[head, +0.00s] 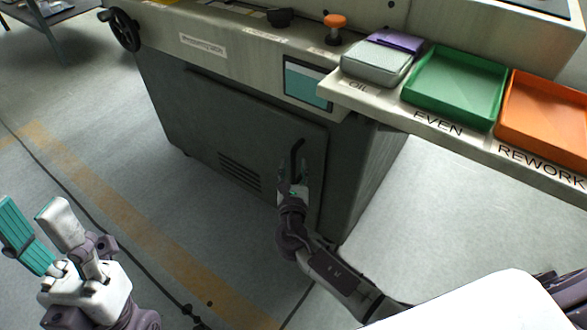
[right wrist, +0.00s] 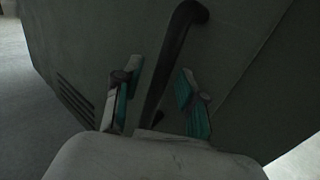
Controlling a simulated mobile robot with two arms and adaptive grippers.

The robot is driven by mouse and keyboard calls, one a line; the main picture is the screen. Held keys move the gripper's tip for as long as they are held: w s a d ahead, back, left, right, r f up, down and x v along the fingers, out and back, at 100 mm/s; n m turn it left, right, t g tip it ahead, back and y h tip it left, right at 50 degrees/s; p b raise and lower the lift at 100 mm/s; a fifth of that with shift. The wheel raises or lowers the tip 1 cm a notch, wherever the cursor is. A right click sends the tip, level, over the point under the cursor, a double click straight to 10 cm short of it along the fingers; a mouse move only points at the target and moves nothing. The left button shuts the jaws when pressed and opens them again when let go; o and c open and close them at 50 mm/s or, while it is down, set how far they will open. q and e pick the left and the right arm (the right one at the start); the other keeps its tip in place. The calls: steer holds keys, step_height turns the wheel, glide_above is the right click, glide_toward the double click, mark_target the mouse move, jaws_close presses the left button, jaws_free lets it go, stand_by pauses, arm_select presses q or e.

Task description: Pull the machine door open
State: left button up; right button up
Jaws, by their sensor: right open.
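The machine door (head: 240,138) is a dark grey panel on the front of the machine cabinet, and it looks shut, flush with the front. Its black bar handle (head: 297,152) stands upright near the door's right edge. My right gripper (head: 293,175) is open at the handle's lower part. In the right wrist view the handle (right wrist: 178,50) runs between the two teal-padded fingers (right wrist: 158,76), with a gap visible on each side. My left gripper (head: 32,218) is open and empty at the lower left, away from the door.
A shelf holds a grey oil box (head: 376,64), a green tray (head: 455,88) and an orange tray (head: 545,118), and juts out at the right above the door. A black handwheel (head: 122,30) sits at the cabinet's upper left. The floor before the door is clear, with a dark cable.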

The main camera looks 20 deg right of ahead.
steer(key=shift+w+d, duration=0.1)
steer(key=shift+w, duration=0.15)
jaws_close()
stand_by(0.3)
